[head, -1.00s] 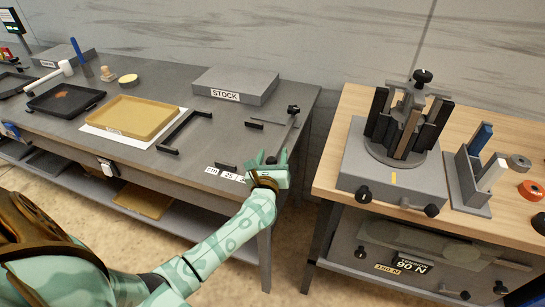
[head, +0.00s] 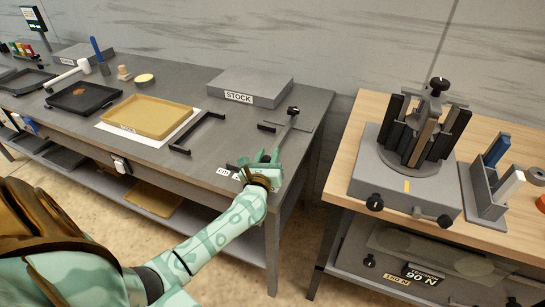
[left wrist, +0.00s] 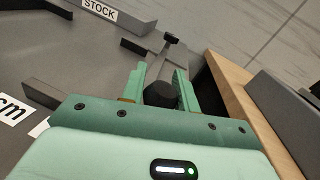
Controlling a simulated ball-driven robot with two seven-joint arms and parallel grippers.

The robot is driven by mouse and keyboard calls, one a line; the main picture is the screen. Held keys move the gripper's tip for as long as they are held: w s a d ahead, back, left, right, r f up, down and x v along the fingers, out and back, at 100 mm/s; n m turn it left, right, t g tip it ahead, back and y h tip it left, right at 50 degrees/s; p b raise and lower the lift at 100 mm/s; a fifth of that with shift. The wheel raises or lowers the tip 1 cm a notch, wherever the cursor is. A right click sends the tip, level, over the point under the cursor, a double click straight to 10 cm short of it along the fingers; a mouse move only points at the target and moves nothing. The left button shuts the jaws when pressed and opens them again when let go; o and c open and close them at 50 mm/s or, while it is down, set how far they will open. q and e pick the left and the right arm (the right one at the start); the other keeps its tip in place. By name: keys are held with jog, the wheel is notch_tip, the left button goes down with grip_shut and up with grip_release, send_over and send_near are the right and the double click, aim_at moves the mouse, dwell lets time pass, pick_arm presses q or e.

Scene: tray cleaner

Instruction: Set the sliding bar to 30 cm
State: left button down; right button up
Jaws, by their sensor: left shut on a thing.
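The sliding bar (head: 282,132) is a thin grey bar on the right end of the grey table, with a black knob (head: 292,110) at its far end. In the left wrist view the bar (left wrist: 158,66) runs away from a round black knob (left wrist: 160,95) at its near end. My left gripper (head: 262,163) is at the table's front edge; in the left wrist view its green fingers (left wrist: 159,88) stand on either side of the near knob, shut on it. A white cm label (head: 223,171) lies left of the gripper. The numbers beside it are mostly hidden. My right gripper is not in view.
A black bracket (head: 189,133) and a yellow tray (head: 150,118) lie left of the bar. The grey STOCK block (head: 250,83) stands behind. A gap separates this table from the wooden bench (head: 340,172) on the right.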

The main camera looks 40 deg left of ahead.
pick_arm(q)
jog(key=c, duration=1.1)
grip_release()
jog(key=p+v, duration=0.1)
jog(key=v, duration=1.5)
jog(key=shift+s+d, duration=0.1)
jog(key=shift+s, duration=0.1)
